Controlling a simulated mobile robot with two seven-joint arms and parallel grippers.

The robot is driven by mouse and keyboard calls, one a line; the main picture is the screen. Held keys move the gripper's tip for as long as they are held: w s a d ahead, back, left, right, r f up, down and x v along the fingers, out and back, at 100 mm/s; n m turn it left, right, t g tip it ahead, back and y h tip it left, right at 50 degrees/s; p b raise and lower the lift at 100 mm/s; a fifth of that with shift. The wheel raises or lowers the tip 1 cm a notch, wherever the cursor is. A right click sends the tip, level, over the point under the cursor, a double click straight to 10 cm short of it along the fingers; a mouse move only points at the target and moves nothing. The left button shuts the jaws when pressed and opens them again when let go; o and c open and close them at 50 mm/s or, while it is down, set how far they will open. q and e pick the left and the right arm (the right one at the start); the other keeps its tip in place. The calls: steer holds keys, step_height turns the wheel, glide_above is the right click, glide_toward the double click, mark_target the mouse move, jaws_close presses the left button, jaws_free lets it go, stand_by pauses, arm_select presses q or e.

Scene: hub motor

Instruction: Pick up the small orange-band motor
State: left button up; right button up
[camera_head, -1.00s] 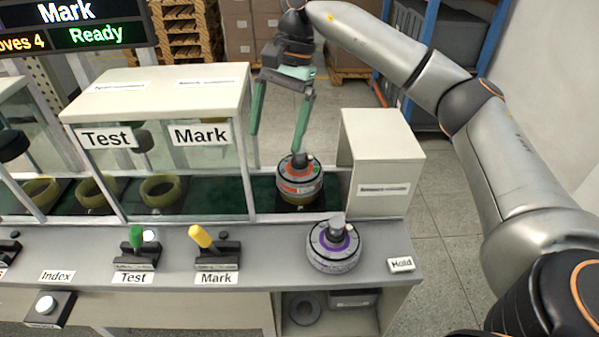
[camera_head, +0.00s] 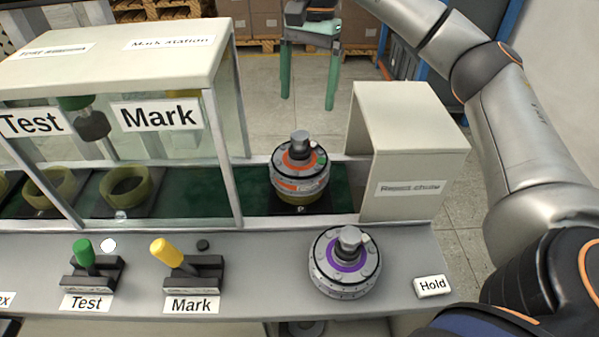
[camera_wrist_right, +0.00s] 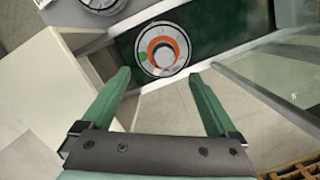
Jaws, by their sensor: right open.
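The small orange-band motor (camera_head: 300,168) stands upright in an olive ring on the green conveyor bed, right of the glass enclosure. It has an orange ring on top and a grey shaft stub. In the right wrist view the orange-band motor (camera_wrist_right: 162,50) lies beyond the fingertips, seen from above. My right gripper (camera_head: 308,106) is open and empty, with green fingers pointing down behind the motor and apart from it. It also shows in the right wrist view (camera_wrist_right: 160,76). My left gripper is not in view.
A purple-ringed motor (camera_head: 345,262) stands on the grey bench in front, beside the Hold label (camera_head: 432,286). A cream box (camera_head: 408,150) stands right of the orange-band motor. The glass enclosure (camera_head: 170,165) is on the left. Green (camera_head: 84,254) and yellow (camera_head: 166,252) levers stand on the bench.

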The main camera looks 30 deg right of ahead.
mark_target(300, 132)
steer(key=f, duration=0.6)
steer(key=shift+s+a+f, duration=0.2)
steer(key=shift+a+f, duration=0.1)
steer(key=shift+a, duration=0.05)
steer(key=f, duration=0.3)
steer(key=a+f, duration=0.1)
steer(key=f, duration=0.1)
steer(key=shift+w+f+b, duration=0.15)
steer(key=shift+f+b, duration=0.15)
steer(key=shift+b, duration=0.05)
jaws_close()
steer(key=shift+w+r, duration=0.1)
steer(key=shift+r, duration=0.05)
